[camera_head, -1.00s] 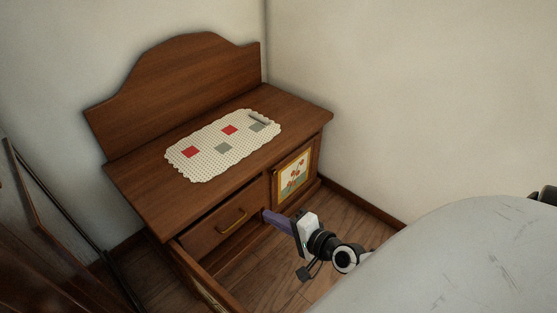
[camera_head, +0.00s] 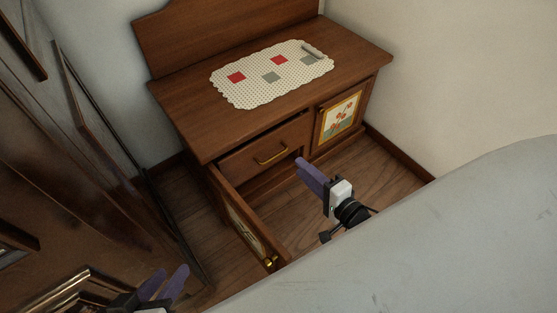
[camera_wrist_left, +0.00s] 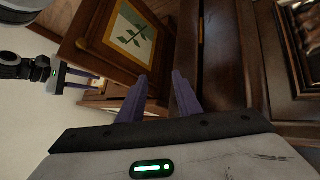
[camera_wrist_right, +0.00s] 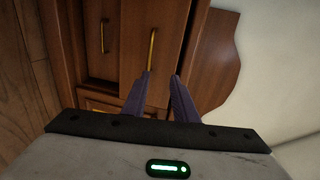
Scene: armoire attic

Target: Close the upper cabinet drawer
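The wooden cabinet (camera_head: 205,128) has an upper drawer (camera_head: 240,162) with a brass handle (camera_head: 271,156). The drawer appears slightly pulled out, with a dark gap along its top right. My right gripper (camera_head: 302,168) is just in front of the drawer's right end, apparently empty. In the right wrist view its fingers (camera_wrist_right: 155,88) are apart, with the brass handle (camera_wrist_right: 152,48) ahead of them; contact cannot be judged. My left gripper (camera_head: 168,280) is low at the left, empty, with fingers apart; they also show in the left wrist view (camera_wrist_left: 159,84).
The cabinet's left door (camera_head: 245,220) stands open toward me. The right door (camera_head: 338,118), with a flower picture, looks shut. A doily (camera_head: 250,91) lies on top. A dark wooden armoire (camera_head: 60,170) fills the left. A pale rounded surface (camera_head: 440,240) covers the lower right.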

